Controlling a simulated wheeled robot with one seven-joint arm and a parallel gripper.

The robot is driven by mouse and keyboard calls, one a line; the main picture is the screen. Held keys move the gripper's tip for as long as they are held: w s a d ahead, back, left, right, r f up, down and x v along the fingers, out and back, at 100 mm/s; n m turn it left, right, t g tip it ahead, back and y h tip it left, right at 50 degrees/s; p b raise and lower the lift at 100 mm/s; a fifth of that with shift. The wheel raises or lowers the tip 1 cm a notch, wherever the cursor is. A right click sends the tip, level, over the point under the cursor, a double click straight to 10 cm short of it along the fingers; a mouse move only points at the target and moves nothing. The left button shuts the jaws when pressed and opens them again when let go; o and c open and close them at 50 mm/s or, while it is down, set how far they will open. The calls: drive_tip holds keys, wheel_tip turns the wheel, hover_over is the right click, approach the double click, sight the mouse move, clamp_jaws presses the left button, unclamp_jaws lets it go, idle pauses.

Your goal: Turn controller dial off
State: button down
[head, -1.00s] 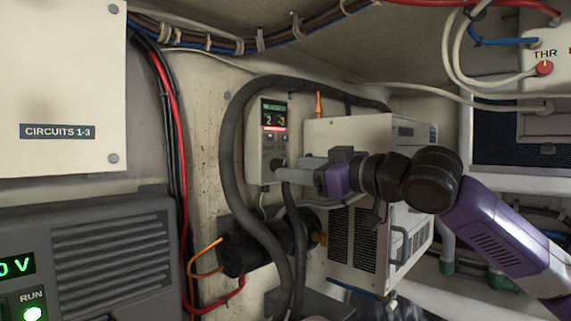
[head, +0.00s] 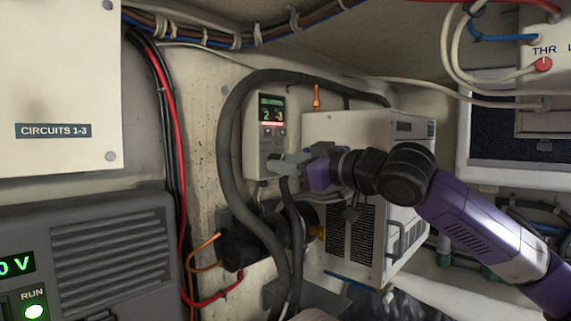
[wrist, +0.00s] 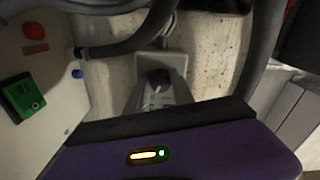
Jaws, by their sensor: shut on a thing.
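The controller (head: 252,140) is a narrow off-white box on the back wall, with a lit green and red display (head: 271,112) and small buttons below it. My gripper (head: 273,164) is at the lower front of the controller, with its grey fingers shut on the dial, which they hide in the head view. In the wrist view the dark dial (wrist: 157,78) shows between the fingertips (wrist: 158,96), in front of the controller's pale lower part (wrist: 160,60). I cannot read the dial's setting.
A thick dark hose (head: 226,150) loops around the controller's left and top. A white vented unit (head: 350,135) stands close on the right, beside my arm. A black cylinder (head: 245,245) with orange leads is below. A green switch (wrist: 24,96) sits on a pale box at left.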

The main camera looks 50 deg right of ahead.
drive_tip(key=shift+n, duration=0.3)
drive_tip(key=shift+n+b, duration=2.75)
drive_tip(key=shift+n, duration=5.85)
drive_tip(key=c, duration=1.1)
unclamp_jaws()
drive_tip(key=shift+r, duration=0.1)
drive_tip(key=shift+s+d, duration=0.1)
